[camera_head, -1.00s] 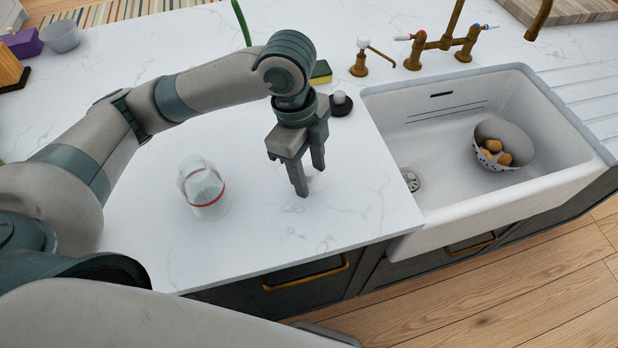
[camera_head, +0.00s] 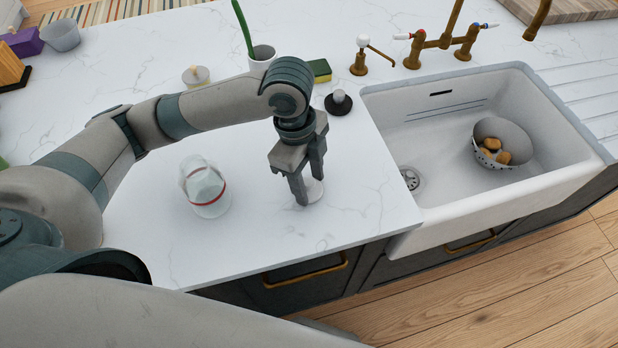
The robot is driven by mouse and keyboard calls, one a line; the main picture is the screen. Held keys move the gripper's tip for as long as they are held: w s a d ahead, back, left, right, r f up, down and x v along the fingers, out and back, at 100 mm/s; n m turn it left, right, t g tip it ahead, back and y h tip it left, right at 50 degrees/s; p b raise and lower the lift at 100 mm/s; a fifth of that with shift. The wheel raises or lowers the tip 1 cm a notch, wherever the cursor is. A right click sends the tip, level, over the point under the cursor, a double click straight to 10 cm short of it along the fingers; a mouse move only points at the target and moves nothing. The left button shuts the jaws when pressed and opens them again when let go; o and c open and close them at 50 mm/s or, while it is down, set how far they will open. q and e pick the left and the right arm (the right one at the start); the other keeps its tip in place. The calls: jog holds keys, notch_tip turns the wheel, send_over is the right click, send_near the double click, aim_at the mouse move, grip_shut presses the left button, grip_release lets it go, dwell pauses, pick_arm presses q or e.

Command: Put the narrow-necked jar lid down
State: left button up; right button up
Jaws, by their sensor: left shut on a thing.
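My left gripper (camera_head: 310,199) points down over the white counter between the glass jar and the sink. It is shut on a clear glass lid (camera_head: 316,191), which shows only faintly at the fingertips and is partly hidden by them. The lid is at or just above the counter; I cannot tell whether it touches. The clear glass jar (camera_head: 207,190) with a red-orange ring stands on the counter to the left, apart from the gripper. My right gripper is not in view.
Behind my arm are a cup with a green-handled brush (camera_head: 262,54), a sponge (camera_head: 320,69), a dark round-based item (camera_head: 338,102) and a small pale-topped item (camera_head: 195,75). The white sink (camera_head: 450,150) holds a colander (camera_head: 502,140). Counter in front is clear.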

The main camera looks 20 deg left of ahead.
pick_arm(q)
jog(key=shift+f, duration=0.15)
jog(key=o, duration=1)
jog(key=shift+a+r, duration=0.1)
jog(key=shift+r, duration=0.6)
jog(key=r, duration=0.3)
jog(key=a+r+b, duration=0.1)
jog(key=r, duration=0.6)
jog(key=shift+w+a+r+b, duration=0.15)
jog(key=shift+a+r+b, duration=0.15)
jog(key=shift+r, duration=0.1)
